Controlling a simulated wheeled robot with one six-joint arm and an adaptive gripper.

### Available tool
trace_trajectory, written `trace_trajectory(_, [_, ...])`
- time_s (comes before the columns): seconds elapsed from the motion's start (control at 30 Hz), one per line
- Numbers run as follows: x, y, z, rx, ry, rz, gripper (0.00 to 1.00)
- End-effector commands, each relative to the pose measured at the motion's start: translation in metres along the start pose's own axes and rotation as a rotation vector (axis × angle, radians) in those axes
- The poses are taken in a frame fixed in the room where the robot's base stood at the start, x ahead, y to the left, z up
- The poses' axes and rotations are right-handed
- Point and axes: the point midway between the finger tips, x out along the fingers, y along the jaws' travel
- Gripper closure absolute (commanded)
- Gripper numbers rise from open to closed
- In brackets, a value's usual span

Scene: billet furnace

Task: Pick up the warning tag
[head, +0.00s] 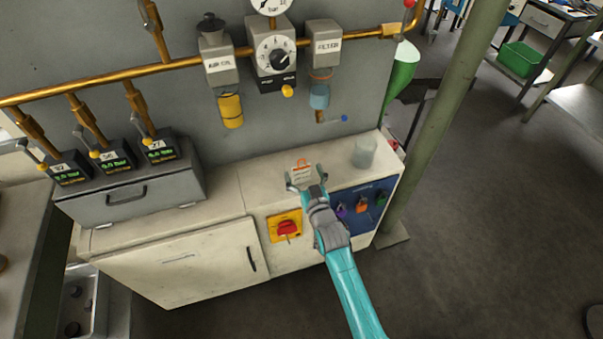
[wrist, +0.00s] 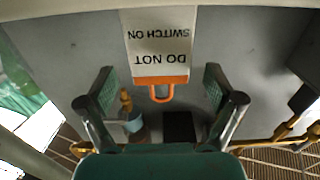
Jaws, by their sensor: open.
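The warning tag (wrist: 158,45) is a white card reading "DO NOT SWITCH ON", with an orange strip and an orange loop. It appears upside down in the wrist view, ahead of the fingers with its loop towards them. In the head view the tag (head: 301,170) is small, above the cream cabinet top and just beyond the fingertips. My gripper (head: 306,182) is open and empty. In the wrist view its fingers (wrist: 158,85) are spread wide, one to each side of the tag's line. I cannot tell whether the tag touches them.
A clear cup (head: 364,152) stands on the cabinet top (head: 235,186), right of my gripper. Brass pipes and a regulator (head: 273,50) with filter bowls hang on the grey panel behind. A grey box (head: 130,192) is at left. A red switch (head: 287,228) is on the cabinet front.

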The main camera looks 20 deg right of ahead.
Motion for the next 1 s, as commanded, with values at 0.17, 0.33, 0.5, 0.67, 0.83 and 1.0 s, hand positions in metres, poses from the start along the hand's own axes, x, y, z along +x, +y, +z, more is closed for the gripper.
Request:
trace_trajectory(0.17, [0.017,0.000,0.000,-0.001,0.001,0.000,0.08])
trace_trajectory(0.33, [0.018,0.000,0.000,-0.001,0.000,0.000,0.08])
trace_trajectory(0.5, [0.018,0.000,0.000,0.000,0.000,0.000,0.23])
trace_trajectory(0.67, [0.018,0.000,0.000,0.000,0.000,0.000,0.63])
trace_trajectory(0.83, [0.018,0.000,0.000,0.000,0.000,0.000,0.63])
trace_trajectory(1.0, [0.018,-0.001,-0.002,0.000,0.001,0.000,0.63])
